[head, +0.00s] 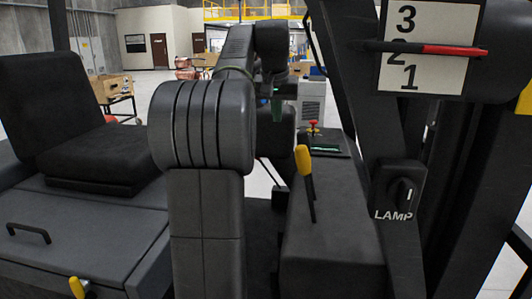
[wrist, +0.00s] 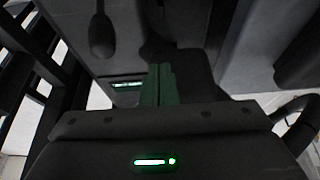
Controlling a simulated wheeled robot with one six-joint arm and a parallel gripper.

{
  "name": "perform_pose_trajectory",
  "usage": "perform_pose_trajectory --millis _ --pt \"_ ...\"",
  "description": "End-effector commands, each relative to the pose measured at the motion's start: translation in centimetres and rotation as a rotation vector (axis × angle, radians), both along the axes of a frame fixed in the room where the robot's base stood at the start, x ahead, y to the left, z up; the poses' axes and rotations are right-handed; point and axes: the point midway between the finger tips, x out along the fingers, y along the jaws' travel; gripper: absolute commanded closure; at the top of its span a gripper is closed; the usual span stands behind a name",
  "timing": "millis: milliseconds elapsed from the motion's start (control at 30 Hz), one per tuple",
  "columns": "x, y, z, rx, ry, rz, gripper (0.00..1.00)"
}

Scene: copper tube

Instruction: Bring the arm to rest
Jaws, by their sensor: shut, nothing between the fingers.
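My gripper (wrist: 158,84) shows in the wrist view with its two green fingers together and nothing between them. In the head view my gripper (head: 277,94) is small and partly hidden behind my dark arm links. My arm is folded, with its ribbed joint near the middle of the head view. The gripper hangs in front of the dark console; I cannot tell the exact gap between them.
A black seat (head: 80,125) stands at left. At right are a yellow-handled lever (head: 304,172), a red button (head: 313,126), a LAMP knob (head: 402,193) and a numbered gauge (head: 430,45). Behind, a cardboard box (head: 112,87) rests on a cart. Grey floor shows beyond.

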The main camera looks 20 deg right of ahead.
Motion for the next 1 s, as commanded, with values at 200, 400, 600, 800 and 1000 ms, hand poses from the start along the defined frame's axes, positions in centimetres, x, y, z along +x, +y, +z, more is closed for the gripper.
perform_pose_trajectory --millis 200,400,600,800,1000 --pt "-0.1 0.0 -2.5 0.001 0.002 0.0 1.0" --pt "-0.1 0.0 -5.7 0.001 0.002 0.0 1.0" --pt "0.0 0.0 -7.4 0.0 0.0 -0.001 1.0" --pt "0.0 0.0 -7.6 0.0 0.0 0.0 1.0" --pt "0.0 0.0 -7.6 0.0 0.0 0.0 1.0"
